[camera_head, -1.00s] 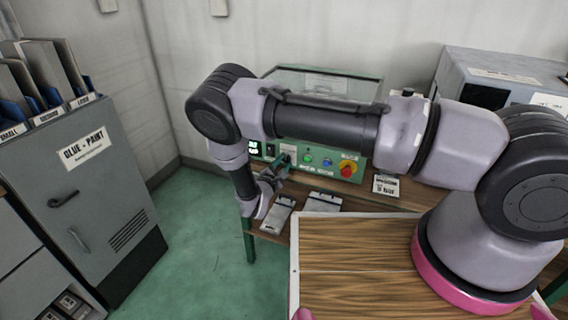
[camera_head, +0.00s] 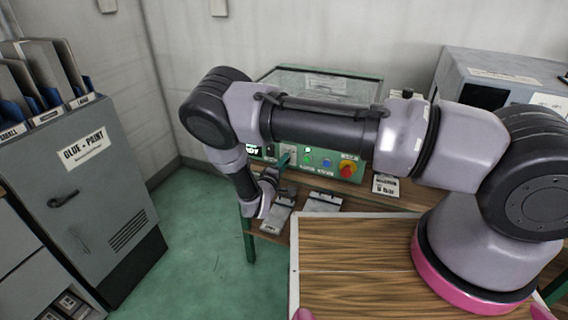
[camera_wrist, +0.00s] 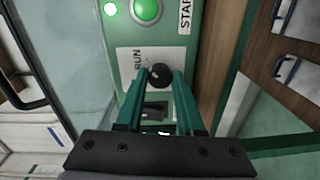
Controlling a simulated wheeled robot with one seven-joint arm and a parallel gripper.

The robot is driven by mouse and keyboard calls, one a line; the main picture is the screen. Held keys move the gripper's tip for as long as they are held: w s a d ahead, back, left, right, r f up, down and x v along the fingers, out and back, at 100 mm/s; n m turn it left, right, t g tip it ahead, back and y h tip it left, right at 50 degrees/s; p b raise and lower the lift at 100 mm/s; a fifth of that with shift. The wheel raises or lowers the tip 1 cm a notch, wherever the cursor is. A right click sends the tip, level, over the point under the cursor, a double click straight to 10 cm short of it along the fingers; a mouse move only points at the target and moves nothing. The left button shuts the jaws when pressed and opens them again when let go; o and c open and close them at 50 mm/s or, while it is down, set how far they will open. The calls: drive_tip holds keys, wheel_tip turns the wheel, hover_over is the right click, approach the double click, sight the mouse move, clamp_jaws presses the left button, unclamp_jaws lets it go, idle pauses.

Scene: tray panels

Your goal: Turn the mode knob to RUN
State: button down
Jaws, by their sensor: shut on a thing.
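The mode knob (camera_wrist: 160,74) is a round black knob on a white plate on the green control panel (camera_wrist: 190,50) in the wrist view. The word RUN (camera_wrist: 138,60) is printed beside it. My gripper (camera_wrist: 160,82) has its two green fingers on either side of the knob, shut on it. Which way the knob points is hard to tell.
A lit green button (camera_wrist: 146,10) and a START label (camera_wrist: 186,14) are near the knob. A red knob on yellow (camera_head: 347,169) is at the panel's right. Grey latched plates (camera_head: 322,202) lie below the panel. A grey GLUE - PAINT cabinet (camera_head: 120,200) stands at left.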

drive_tip(key=shift+f+m, duration=0.1)
drive_tip(key=shift+m, duration=0.3)
drive_tip(key=c, duration=0.5)
unclamp_jaws()
drive_tip(key=shift+s, duration=0.15)
drive_tip(key=v, duration=1)
drive_tip(key=shift+s+a, duration=0.15)
drive_tip(key=shift+s, duration=0.1)
